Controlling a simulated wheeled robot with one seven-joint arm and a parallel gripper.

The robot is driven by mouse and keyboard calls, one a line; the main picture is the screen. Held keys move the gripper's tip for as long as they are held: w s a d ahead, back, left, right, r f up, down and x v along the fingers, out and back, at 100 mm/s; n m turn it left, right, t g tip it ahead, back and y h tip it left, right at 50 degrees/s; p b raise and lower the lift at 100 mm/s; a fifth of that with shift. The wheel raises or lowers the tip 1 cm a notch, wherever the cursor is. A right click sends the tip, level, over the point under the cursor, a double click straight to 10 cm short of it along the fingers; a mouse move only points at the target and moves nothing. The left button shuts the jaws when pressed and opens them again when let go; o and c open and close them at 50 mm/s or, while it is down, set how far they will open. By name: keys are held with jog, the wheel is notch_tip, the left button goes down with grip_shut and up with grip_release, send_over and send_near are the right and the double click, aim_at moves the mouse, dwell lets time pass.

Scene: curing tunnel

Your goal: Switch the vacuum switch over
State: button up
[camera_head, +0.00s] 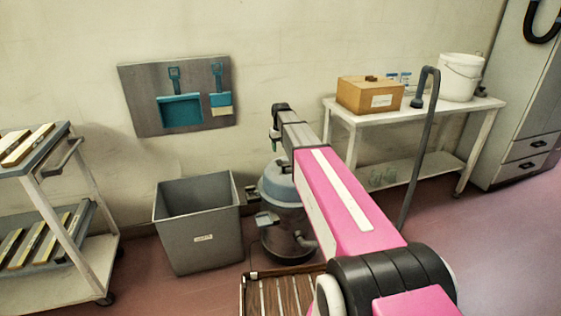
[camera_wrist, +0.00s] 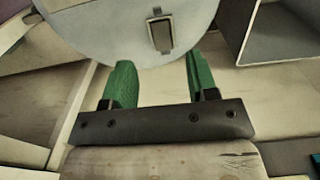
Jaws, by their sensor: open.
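The vacuum (camera_head: 285,190), with a blue-grey lid and metal body, stands on the floor right of a grey bin, partly covered by my arm. In the wrist view its pale rounded lid (camera_wrist: 100,25) fills the top middle. A small rectangular switch (camera_wrist: 160,33) in a raised frame sits on the lid near its edge. My gripper (camera_wrist: 160,72) is open and empty, its green fingers apart on either side below the switch. The switch lies just beyond the fingertips in the picture; I see no contact. In the head view my gripper (camera_head: 275,142) shows small above the lid.
The grey bin (camera_head: 200,225) stands close left of the vacuum. A slatted wooden piece (camera_head: 270,292) lies in front. A shelf trolley (camera_head: 85,215) is at left, a white table (camera_head: 440,112) with a box and bucket at right. A dark upright tube (camera_head: 418,160) stands before the table.

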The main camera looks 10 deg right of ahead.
aim_at(281, 160)
notch_tip(281, 160, down, 8)
jog(key=shift+r, duration=0.1)
dwell(0.4)
